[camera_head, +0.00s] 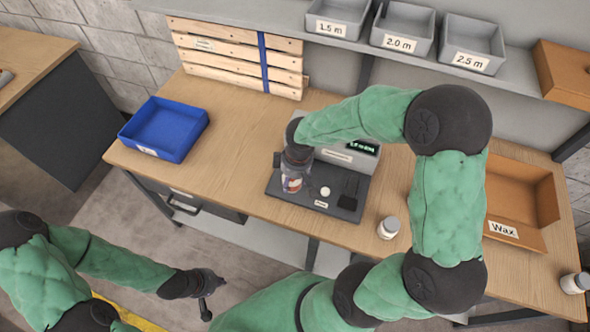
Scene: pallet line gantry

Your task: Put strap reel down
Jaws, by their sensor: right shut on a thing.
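My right gripper (293,168) reaches over the bench from the right and points down above the dark platform of a bench device. It is shut on a small white and red thing (291,184), mostly hidden by the fingers. I cannot make out clearly whether this is the strap reel or whether it touches the platform. My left gripper (212,293) hangs low in front of the bench, over the floor. Its fingers look apart and empty.
The device (347,205) has a lit display and a white round button. A blue bin (164,155) stands left, slats (215,62) behind. A white bottle (388,228) stands right of the device, near an orange wax bin (535,240). The bench between blue bin and device is clear.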

